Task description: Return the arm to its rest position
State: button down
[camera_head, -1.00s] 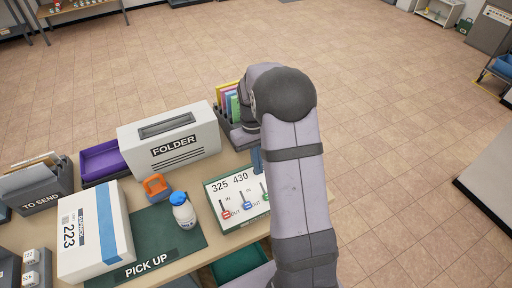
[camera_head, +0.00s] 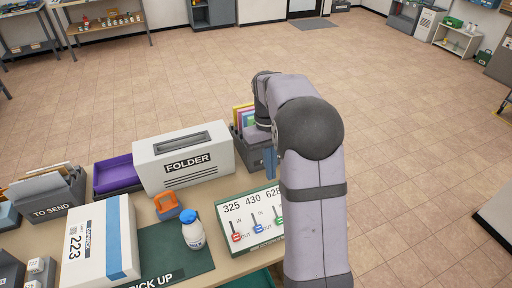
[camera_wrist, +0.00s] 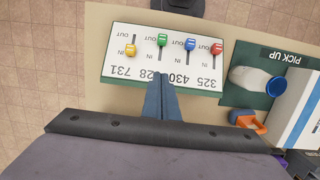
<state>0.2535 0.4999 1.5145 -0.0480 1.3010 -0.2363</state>
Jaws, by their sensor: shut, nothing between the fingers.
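My gripper (camera_wrist: 160,97) is shut and empty, its two blue fingers together above the numbered board in the wrist view. In the head view the blue fingers (camera_head: 270,162) show partly beside my arm, which hides the right part of the board. The white board (camera_head: 248,216) has labels such as 325 and 430 and coloured sliders marked IN and OUT; it also shows in the wrist view (camera_wrist: 120,52). In the wrist view the yellow slider (camera_wrist: 131,50) stands at IN, nearer the numbers than the green, blue and red ones.
A FOLDER box (camera_head: 182,160), an orange-handled item (camera_head: 167,205), a white bottle with a blue cap (camera_head: 192,232), a parcel marked 223 (camera_head: 95,245), a purple tray (camera_head: 115,178) and a TO SEND holder (camera_head: 48,200) crowd the table. Open floor (camera_head: 410,140) lies to the right.

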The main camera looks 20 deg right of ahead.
jog(key=w+f, duration=0.1)
jog(key=w+f+m+t, duration=0.1)
jog(key=shift+w+d+f, duration=0.1)
jog(key=shift+d+f, duration=0.05)
jog(key=shift+f, duration=0.25)
jog(key=shift+m, duration=0.7)
jog(key=s+f, duration=0.2)
jog(key=s+a+f, duration=0.1)
jog(key=s+f, duration=0.1)
jog(key=s+a+f, duration=0.1)
jog(key=s, duration=0.1)
jog(key=shift+s+a+f, duration=0.2)
jog(key=shift+s+f, duration=0.15)
jog(key=shift+f, duration=0.05)
jog(key=s+a+r+n, duration=0.1)
jog(key=s+a, duration=0.3)
jog(key=s, duration=0.3)
jog(key=s+a+r+n+t, duration=0.1)
jog(key=s+a+r, duration=0.1)
jog(key=s+a, duration=0.3)
jog(key=shift+s+a, duration=0.25)
jog(key=shift+s, duration=0.6)
